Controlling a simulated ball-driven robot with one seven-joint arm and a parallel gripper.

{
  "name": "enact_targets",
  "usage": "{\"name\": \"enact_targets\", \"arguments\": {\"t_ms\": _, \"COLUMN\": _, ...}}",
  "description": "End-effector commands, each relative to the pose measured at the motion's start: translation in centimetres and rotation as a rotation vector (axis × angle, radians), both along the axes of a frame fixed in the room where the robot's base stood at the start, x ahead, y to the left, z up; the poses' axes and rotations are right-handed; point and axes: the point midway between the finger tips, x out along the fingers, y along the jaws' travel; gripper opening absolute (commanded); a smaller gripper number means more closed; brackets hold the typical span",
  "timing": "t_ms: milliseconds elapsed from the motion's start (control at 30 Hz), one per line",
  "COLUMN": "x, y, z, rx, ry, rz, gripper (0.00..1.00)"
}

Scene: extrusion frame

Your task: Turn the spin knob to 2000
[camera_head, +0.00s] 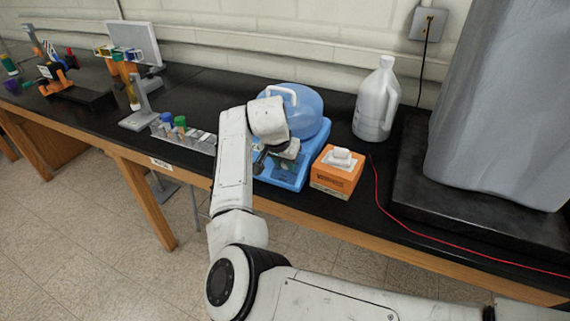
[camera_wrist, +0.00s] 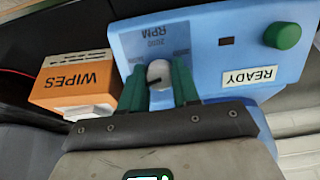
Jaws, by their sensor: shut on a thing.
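The spin knob (camera_wrist: 158,71) is a small pale round knob on the blue front panel of the machine, in the wrist view, where the panel lettering is upside down. My gripper (camera_wrist: 158,84) has its two green fingers on either side of the knob, shut on it. A grey-blue dial plate (camera_wrist: 139,45) around the knob bears "RPM" and a blurred number that looks like 2000. A dark mark shows on the knob's lower part; its exact setting is unclear. In the head view, the blue machine (camera_head: 301,178) has a domed lid, and my arm hides the knob.
An orange wipes box (camera_head: 336,173) stands close beside the machine, also in the wrist view (camera_wrist: 75,80). A green button (camera_wrist: 282,36) and a READY label (camera_wrist: 249,76) are on the panel. A white jug (camera_head: 376,105), a tube rack (camera_head: 184,135) and a red cable (camera_head: 385,204) are nearby.

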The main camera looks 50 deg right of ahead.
Motion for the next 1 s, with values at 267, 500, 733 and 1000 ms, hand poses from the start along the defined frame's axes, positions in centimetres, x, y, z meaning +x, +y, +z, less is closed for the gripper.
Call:
{"name": "enact_targets", "arguments": {"t_ms": 267, "x": -0.03, "y": -0.01, "z": -0.24, "rx": 0.046, "ry": -0.135, "rz": -0.218, "gripper": 0.00}}
{"name": "enact_targets", "arguments": {"t_ms": 500, "x": -0.07, "y": 0.01, "z": -0.28, "rx": 0.089, "ry": -0.252, "rz": -0.410, "gripper": 0.00}}
{"name": "enact_targets", "arguments": {"t_ms": 733, "x": -0.10, "y": 0.06, "z": -0.32, "rx": 0.131, "ry": -0.363, "rz": -0.593, "gripper": 0.00}}
{"name": "enact_targets", "arguments": {"t_ms": 1000, "x": -0.15, "y": 0.07, "z": -0.36, "rx": 0.178, "ry": -0.494, "rz": -0.808, "gripper": 0.00}}
